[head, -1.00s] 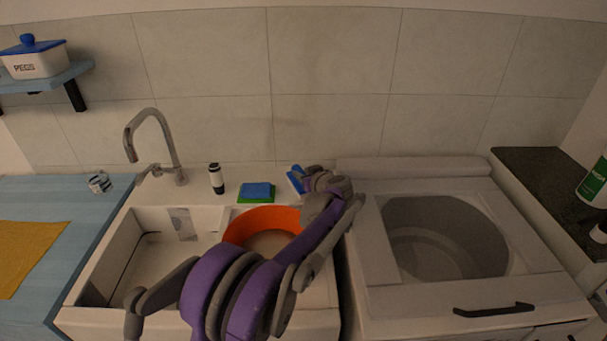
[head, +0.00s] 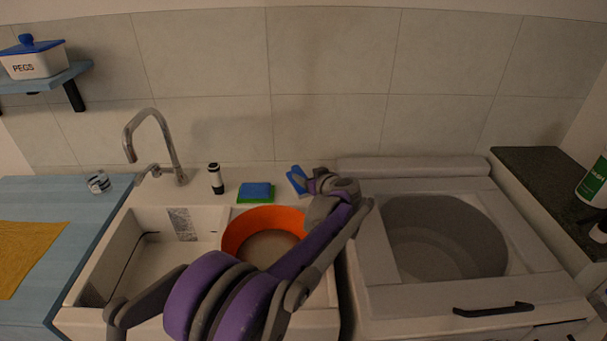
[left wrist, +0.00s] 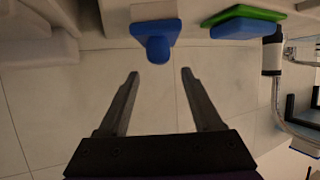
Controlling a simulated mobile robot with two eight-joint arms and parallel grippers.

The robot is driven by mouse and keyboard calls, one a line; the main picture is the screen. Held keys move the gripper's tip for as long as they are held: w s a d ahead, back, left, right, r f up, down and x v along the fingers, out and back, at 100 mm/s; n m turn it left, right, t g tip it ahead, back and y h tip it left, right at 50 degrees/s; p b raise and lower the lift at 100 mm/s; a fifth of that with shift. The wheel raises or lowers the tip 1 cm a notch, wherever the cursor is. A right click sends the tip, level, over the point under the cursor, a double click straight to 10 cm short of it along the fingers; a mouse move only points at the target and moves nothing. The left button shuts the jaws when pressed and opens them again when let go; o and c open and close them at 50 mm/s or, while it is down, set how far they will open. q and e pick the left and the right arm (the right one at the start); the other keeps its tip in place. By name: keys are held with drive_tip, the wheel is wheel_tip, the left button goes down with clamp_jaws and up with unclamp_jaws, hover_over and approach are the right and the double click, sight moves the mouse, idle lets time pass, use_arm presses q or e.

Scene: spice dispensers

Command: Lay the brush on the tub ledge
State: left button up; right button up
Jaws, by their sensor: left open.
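The blue brush (head: 297,181) is on the pale ledge (head: 226,190) behind the sink, just left of my left gripper (head: 314,178). In the left wrist view, which looks upside down, the brush (left wrist: 156,40) has a rounded blue end pointing toward the gap between my fingers. My left gripper (left wrist: 160,75) is open and empty there, and its fingertips are apart from the brush. In the head view my wrist partly hides the gripper and the ledge near it. My right gripper is not in view.
A blue and green sponge (head: 256,192) and a black and white bottle (head: 215,179) stand left of the brush. The tap (head: 155,130) is further left. An orange basin (head: 235,229) sits in the sink under my arm. A round tub (head: 445,220) lies to the right.

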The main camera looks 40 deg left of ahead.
use_arm(q)
drive_tip(key=v, duration=0.8)
drive_tip(key=shift+s+d, duration=0.15)
drive_tip(key=shift+d, duration=0.05)
drive_tip(key=shift+r, duration=0.1)
